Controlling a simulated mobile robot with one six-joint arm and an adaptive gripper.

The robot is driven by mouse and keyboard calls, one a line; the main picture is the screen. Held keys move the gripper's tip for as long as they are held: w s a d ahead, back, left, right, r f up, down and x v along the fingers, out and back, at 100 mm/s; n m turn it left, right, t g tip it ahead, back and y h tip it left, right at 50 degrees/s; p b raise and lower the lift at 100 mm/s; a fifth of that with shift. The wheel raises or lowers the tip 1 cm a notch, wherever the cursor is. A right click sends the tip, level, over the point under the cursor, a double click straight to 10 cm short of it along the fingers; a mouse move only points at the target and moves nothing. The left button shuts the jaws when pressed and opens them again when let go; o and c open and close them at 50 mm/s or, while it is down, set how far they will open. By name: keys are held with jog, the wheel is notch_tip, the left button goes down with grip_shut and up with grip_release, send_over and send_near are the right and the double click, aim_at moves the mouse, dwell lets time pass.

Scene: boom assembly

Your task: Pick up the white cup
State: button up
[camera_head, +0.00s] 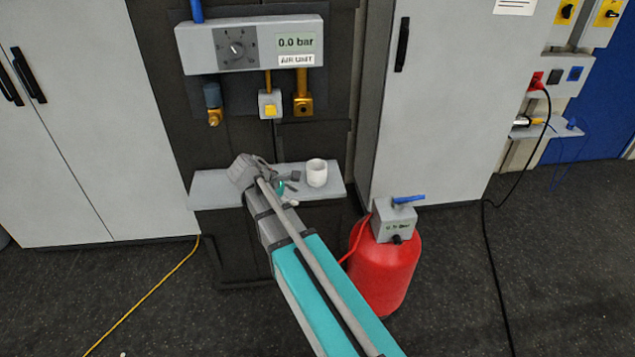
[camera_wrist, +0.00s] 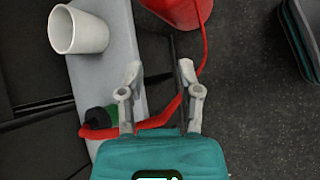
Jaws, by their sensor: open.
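The white cup (camera_head: 317,173) stands upright on the right part of a narrow grey shelf (camera_head: 215,190) below the air unit. In the wrist view the white cup (camera_wrist: 78,31) is at the upper left, apart from the fingers. My gripper (camera_head: 287,186) is over the shelf, to the left of the cup in the head view. In the wrist view my gripper (camera_wrist: 160,80) has its two fingers spread, with nothing held between them. The cup's base is partly hidden in the wrist view by the viewing angle.
A red tank (camera_head: 385,265) with a grey gauge box stands right of my arm. A dark green-and-black object (camera_wrist: 100,117) is on the shelf near the left finger, beside a red hose (camera_wrist: 170,112). The air unit (camera_head: 250,45) hangs above. Floor at right is mostly free.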

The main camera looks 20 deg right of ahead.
aim_at(317, 173)
jog(key=w+r+n+h+b, duration=0.2)
jog(key=w+n+h+b, duration=0.1)
jog(key=w+n+h, duration=0.2)
jog(key=w+n, duration=0.2)
jog(key=w, duration=0.1)
jog(key=shift+w+d+r+t, duration=0.25)
jog(key=shift+d+r+t, duration=0.05)
jog(key=shift+r+t, duration=0.1)
jog(key=shift+d+f, duration=0.1)
jog(key=shift+f, duration=0.05)
jog(key=b+x, duration=0.3)
jog(key=x, duration=0.4)
jog(key=shift+f, duration=0.1)
jog(key=shift+w+d+f, duration=0.1)
jog(key=shift+d+f, duration=0.05)
jog(key=shift+d, duration=0.5)
jog(key=shift+b+x, duration=1.05)
jog(key=shift+x, duration=1.6)
